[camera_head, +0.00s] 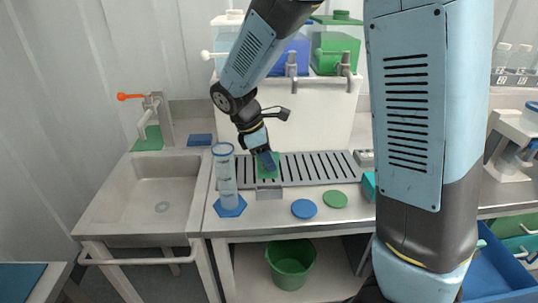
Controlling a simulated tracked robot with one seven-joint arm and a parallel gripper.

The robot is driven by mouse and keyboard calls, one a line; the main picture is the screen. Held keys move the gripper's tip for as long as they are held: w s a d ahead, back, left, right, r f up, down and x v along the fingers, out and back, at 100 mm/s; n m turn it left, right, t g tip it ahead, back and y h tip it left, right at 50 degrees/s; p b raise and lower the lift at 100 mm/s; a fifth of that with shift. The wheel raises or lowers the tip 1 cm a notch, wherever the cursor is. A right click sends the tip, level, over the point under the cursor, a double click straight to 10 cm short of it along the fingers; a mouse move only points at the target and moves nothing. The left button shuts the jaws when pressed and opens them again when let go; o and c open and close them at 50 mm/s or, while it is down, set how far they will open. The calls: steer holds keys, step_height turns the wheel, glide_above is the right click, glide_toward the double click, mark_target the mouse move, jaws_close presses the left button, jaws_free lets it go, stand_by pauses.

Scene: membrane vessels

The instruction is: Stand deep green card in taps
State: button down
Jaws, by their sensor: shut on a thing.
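My gripper (266,158) is at the end of my arm, over the slatted drain grate on the bench. It is shut on a deep green card (274,166), which shows as a small green patch partly hidden by the gripper. A small grey block or holder (268,193) stands just below it at the grate's front edge; I cannot tell whether the card touches it. Two grey taps (291,66) and (344,66) sit under the vessels behind. Another green flat piece (148,140) is behind the sink by the sink tap (156,104).
A clear cylinder (224,172) stands on a blue hexagonal base (229,207) left of my gripper. Blue (304,209) and green (335,199) discs lie on the front bench. Vessels with blue (293,54) and green (333,50) contents stand behind. A green bucket (291,264) is below.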

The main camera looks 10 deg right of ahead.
mark_target(269, 177)
steer(key=shift+f, duration=3.25)
steer(key=shift+s+f, duration=0.1)
steer(key=shift+f, duration=0.2)
steer(key=c, duration=1)
jaws_free()
steer(key=shift+o, duration=0.8)
steer(key=shift+s+f, duration=0.1)
steer(key=shift+f, duration=0.05)
steer(key=v, duration=0.8)
steer(key=shift+w, duration=0.3)
steer(key=shift+r, duration=0.2)
